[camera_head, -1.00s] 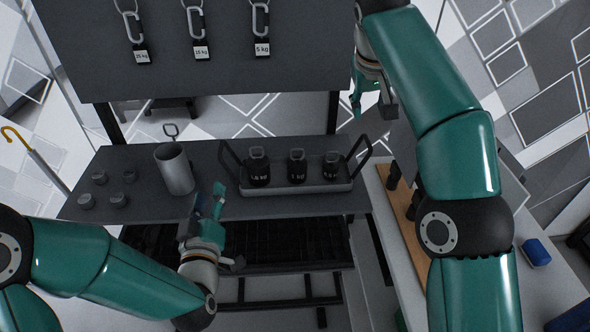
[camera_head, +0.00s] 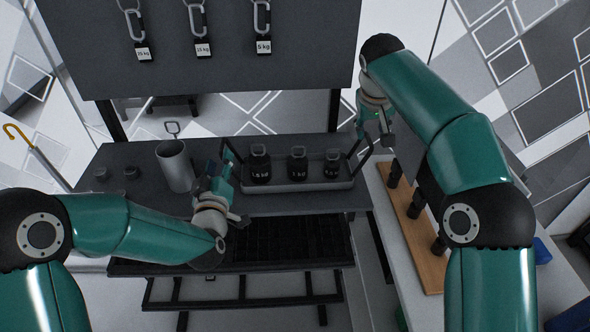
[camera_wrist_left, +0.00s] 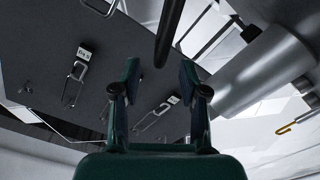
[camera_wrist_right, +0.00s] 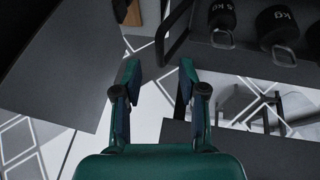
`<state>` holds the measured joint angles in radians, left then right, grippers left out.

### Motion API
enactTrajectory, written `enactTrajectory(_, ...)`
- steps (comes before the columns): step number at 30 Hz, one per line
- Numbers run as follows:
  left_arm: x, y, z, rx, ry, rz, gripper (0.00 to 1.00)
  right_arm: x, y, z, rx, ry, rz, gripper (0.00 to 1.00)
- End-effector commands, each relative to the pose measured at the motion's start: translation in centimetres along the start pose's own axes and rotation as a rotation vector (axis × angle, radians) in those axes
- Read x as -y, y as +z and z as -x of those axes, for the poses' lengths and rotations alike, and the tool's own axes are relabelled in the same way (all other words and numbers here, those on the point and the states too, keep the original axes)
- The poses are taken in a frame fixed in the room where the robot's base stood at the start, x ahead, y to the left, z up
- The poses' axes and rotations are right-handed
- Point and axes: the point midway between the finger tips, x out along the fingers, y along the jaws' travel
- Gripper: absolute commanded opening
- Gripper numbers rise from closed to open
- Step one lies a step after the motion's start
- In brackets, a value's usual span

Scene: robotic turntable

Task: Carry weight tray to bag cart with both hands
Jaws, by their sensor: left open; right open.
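The weight tray (camera_head: 310,187) is a shallow grey tray with a dark upright handle at each end. It sits on the dark table and holds three black weights (camera_head: 297,168). My left gripper (camera_head: 222,166) is open at the tray's left handle; in the left wrist view, a dark bar (camera_wrist_left: 168,32) reaches down between the spread fingers (camera_wrist_left: 160,74). My right gripper (camera_head: 374,132) is open near the right handle (camera_head: 362,150). In the right wrist view, that handle (camera_wrist_right: 163,42) lies just ahead of the open fingers (camera_wrist_right: 160,74). I cannot identify the bag cart.
A grey cylinder (camera_head: 175,166) stands left of my left gripper, with small grey pieces (camera_head: 131,172) beside it. A dark panel (camera_head: 200,50) with hanging carabiners is behind the table. A light side table on the right carries a wooden rack (camera_head: 428,262).

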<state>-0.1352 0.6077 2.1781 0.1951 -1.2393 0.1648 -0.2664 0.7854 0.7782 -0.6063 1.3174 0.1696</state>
Motion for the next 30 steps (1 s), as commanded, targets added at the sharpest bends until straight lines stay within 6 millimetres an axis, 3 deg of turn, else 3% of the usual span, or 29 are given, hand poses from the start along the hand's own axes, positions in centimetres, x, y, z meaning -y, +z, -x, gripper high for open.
enactTrajectory(3,0.1,0.0,-2.5,-0.002,-0.001,-0.001,0.43,0.0,0.1,-2.5,0.003,0.000,0.000,0.41)
enactTrajectory(10,0.0,0.0,-5.9,-0.001,-0.001,0.000,0.43,0.0,0.0,-6.0,0.002,0.000,0.000,0.41)
enactTrajectory(15,0.0,0.0,-7.1,0.000,0.000,0.000,0.43,0.0,0.0,-7.1,-0.001,0.000,0.000,0.41)
enactTrajectory(25,0.0,0.0,-7.3,0.001,-0.001,0.000,0.43,0.0,0.0,-7.3,-0.001,0.000,0.000,0.41)
enactTrajectory(26,0.0,0.0,-7.3,0.001,-0.001,0.000,0.42,0.0,0.0,-7.3,-0.001,0.000,0.000,0.40)
enactTrajectory(30,0.1,0.0,-7.3,0.000,-0.001,0.000,0.18,0.1,0.0,-7.3,-0.001,0.000,0.001,0.16)
